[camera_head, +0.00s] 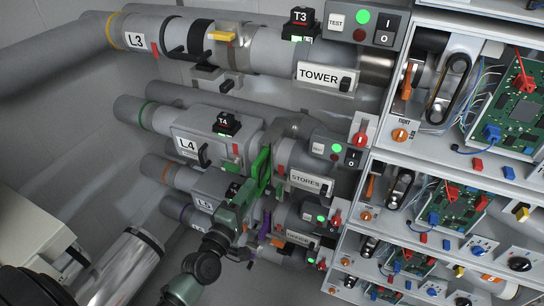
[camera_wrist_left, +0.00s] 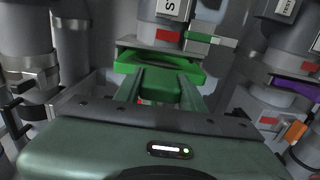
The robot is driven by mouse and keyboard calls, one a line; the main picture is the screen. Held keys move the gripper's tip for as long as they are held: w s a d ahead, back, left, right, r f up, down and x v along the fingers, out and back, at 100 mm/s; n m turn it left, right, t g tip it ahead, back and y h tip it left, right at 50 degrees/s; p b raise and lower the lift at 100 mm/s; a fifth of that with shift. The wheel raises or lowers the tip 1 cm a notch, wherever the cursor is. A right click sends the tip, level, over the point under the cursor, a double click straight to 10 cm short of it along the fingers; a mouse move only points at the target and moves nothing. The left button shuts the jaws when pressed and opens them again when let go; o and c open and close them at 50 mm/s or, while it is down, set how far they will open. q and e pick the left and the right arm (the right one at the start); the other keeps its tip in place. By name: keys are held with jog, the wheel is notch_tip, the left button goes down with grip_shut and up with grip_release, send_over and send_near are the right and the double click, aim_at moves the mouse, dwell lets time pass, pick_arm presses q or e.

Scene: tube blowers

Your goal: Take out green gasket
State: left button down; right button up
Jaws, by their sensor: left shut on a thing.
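The green gasket (camera_head: 262,165) stands at the joint between the L4 tube housing (camera_head: 205,148) and the STORES tube section (camera_head: 291,160). In the left wrist view, the gasket (camera_wrist_left: 128,66) shows as a bright green band in front of the tube parts. My left gripper (camera_head: 249,188) reaches up from below, and its fingers are shut on the gasket's near edge. The fingers also show in the left wrist view (camera_wrist_left: 168,82). How much of the gasket still sits within the joint is hidden. My right gripper is not in view.
The L3 TOWER tube (camera_head: 262,48) runs above. Racks with circuit boards (camera_head: 515,105) fill the right side. Open space lies at the left, before the wall.

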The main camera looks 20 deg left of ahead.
pick_arm(q)
jog(key=shift+s, duration=1.85)
jog(key=s, duration=0.8)
jog(key=shift+a+b, duration=0.2)
jog(key=shift+b, duration=0.1)
